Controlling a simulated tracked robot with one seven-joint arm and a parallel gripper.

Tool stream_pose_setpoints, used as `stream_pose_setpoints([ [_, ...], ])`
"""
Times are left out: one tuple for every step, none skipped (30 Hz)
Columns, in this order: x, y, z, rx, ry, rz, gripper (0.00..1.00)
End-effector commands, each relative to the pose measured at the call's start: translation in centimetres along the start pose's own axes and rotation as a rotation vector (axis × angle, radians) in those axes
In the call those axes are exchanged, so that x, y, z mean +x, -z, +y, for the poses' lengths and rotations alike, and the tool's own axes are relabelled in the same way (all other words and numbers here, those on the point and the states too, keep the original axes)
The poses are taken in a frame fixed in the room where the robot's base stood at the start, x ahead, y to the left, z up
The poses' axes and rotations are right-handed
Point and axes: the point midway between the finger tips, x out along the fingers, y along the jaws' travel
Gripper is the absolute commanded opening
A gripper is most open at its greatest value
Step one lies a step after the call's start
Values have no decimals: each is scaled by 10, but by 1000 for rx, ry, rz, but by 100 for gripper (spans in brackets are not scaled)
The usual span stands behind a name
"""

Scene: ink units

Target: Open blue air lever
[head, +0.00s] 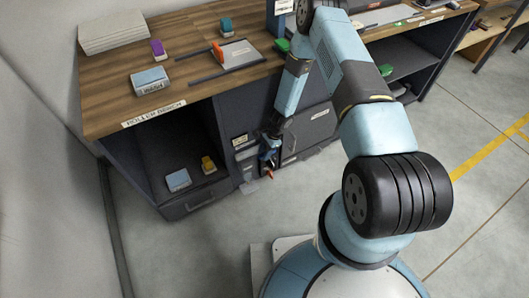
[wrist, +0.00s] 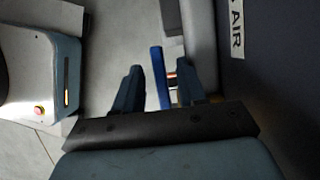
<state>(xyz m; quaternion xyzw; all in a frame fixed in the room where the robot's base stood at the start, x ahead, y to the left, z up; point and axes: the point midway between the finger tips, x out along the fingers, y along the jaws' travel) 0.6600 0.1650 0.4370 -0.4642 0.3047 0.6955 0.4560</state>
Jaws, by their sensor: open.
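The blue air lever (wrist: 160,78) shows in the wrist view as a narrow upright bar between my fingers. In the head view my gripper (head: 268,153) is low at the front of the dark bench, and the lever cannot be told apart from the fingers there.
An AIR label (wrist: 236,30) is on the dark panel at the right of the wrist view. In the head view, the wooden bench top (head: 205,92) carries blocks and an orange-handled tool (head: 217,53). An open shelf with a blue-grey box (head: 178,180) is left of my gripper.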

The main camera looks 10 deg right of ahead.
Motion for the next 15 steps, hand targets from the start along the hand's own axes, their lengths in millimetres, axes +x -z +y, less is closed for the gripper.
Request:
stream_pose_setpoints([
  [0, 0, 0, 0, 0, 0, 40],
  [0, 0, 0, 0, 0, 0, 40],
  [0, 0, 0, 0, 0, 0, 40],
  [0, 0, 0, 0, 0, 0, 40],
  [0, 0, 0, 0, 0, 0, 40],
  [0, 0, 0, 0, 0, 0, 40],
  [0, 0, 0, 0, 0, 0, 40],
  [0, 0, 0, 0, 0, 0, 38],
  [0, 0, 0, 0, 0, 0, 34],
  [0, 0, 0, 0, 0, 0, 31],
  [0, 0, 0, 0, 0, 0, 28],
  [0, 0, 0, 0, 0, 0, 24],
  [0, 0, 0, 0, 0, 0, 21],
  [0, 0, 0, 0, 0, 0, 18],
  [0, 0, 0, 0, 0, 0, 15],
])
